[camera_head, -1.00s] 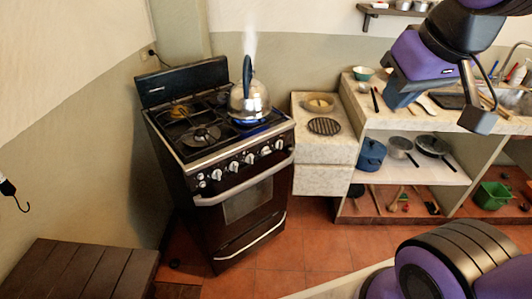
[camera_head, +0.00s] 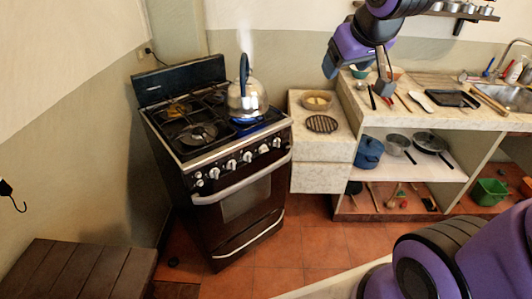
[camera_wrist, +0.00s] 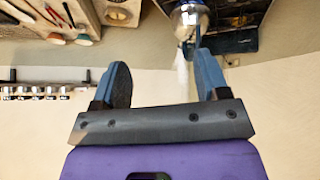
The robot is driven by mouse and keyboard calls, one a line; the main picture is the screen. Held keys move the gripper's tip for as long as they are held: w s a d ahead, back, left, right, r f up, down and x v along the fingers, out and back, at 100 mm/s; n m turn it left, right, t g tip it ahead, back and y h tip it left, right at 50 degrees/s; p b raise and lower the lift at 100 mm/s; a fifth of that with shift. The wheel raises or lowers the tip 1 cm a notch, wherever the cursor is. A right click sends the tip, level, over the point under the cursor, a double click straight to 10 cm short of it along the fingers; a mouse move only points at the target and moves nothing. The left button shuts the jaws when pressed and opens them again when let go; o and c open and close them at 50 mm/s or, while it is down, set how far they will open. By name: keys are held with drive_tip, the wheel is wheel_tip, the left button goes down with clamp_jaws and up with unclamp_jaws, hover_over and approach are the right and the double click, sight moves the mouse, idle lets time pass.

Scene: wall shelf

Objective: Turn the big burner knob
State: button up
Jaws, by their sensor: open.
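The dark stove (camera_head: 235,205) stands at the left of the head view. Several pale round knobs (camera_head: 231,165) line its front panel above the oven handle; which one serves the big burner I cannot tell. A steaming metal kettle (camera_head: 247,102) sits on the right front burner, over a blue glow. My gripper (camera_head: 384,88) is open and empty, in the air above the counter, right of the stove and well apart from the knobs. In the wrist view, its blue fingers (camera_wrist: 163,80) are spread, with the kettle (camera_wrist: 188,14) beyond them at the top. The knobs are not clear there.
A stone counter (camera_head: 440,118) with utensils and a sink lies right of the stove, with pots on the shelf below. A lower block (camera_head: 322,145) holds a round grate. A slatted wooden table (camera_head: 70,270) is at front left. The tiled floor before the stove is clear.

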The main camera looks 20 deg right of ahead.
drive_tip(key=w+f+n+t+y, duration=0.2)
drive_tip(key=w+f, duration=0.8)
drive_tip(key=w, duration=0.3)
drive_tip(key=w+f+n+t+y, duration=0.1)
drive_tip(key=w+f+t, duration=0.1)
drive_tip(key=w+f, duration=1)
drive_tip(key=t+y, duration=0.3)
approach(263, 149)
wheel_tip(263, 149, up, 9)
drive_tip(key=w+d, duration=0.2)
drive_tip(key=d, duration=0.1)
drive_tip(key=s+a+f+m+t+y, duration=0.15)
drive_tip(key=s+f, duration=0.25)
drive_tip(key=f, duration=0.8)
drive_tip(key=x, duration=1)
drive_tip(key=shift+w+r+t, duration=0.25)
drive_tip(key=shift+w+t, duration=0.05)
drive_tip(key=shift+t, duration=0.15)
drive_tip(key=shift+c, duration=0.2)
drive_tip(key=c, duration=0.9)
drive_tip(key=shift+o, duration=0.2)
